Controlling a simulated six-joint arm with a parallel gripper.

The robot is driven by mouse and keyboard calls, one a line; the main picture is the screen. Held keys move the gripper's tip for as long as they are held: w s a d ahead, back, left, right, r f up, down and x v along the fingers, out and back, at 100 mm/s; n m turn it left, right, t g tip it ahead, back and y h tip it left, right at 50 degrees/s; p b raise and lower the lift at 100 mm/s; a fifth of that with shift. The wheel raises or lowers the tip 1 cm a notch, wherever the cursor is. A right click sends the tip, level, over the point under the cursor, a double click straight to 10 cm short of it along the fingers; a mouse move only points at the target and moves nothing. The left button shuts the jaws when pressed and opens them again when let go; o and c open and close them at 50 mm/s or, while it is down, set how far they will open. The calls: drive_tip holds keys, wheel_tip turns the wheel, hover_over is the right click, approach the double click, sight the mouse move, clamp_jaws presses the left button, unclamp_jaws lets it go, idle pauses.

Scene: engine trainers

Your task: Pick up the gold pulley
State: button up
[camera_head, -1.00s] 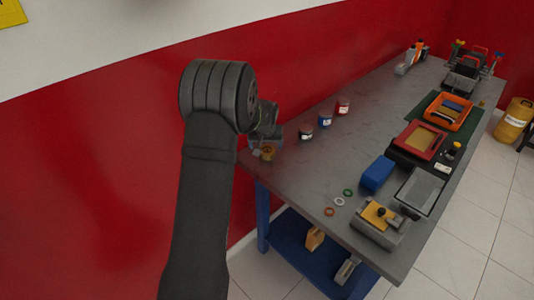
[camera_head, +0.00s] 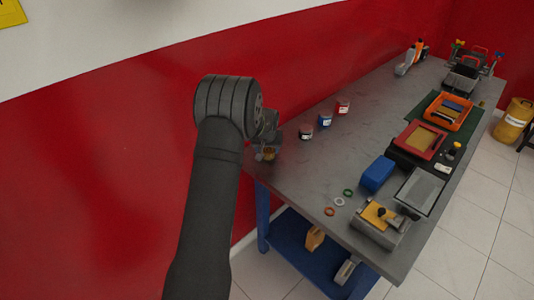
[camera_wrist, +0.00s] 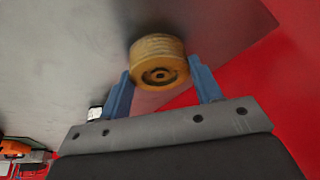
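The gold pulley (camera_wrist: 158,62) is a grooved round piece with a dark centre hole. In the wrist view it sits between the tips of the two blue fingers of my gripper (camera_wrist: 161,88). The left finger lies close to its left side, and a narrow gap shows by the right finger, so the fingers look spread around it. In the head view the pulley (camera_head: 268,154) is at the table's near left corner, partly hidden by my gripper (camera_head: 266,146). Contact with the pulley is hard to make out.
The grey table (camera_head: 300,177) runs to the back right beside a red wall. Small labelled cans (camera_head: 325,120) stand behind the gripper. Coloured rings (camera_head: 339,202), a blue box (camera_head: 377,173) and a grey-and-yellow part (camera_head: 381,222) lie to the right. The tabletop around the pulley is mostly clear.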

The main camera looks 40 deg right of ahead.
drive_tip(key=c, duration=0.6)
drive_tip(key=shift+o, duration=0.2)
drive_tip(key=shift+r, duration=0.1)
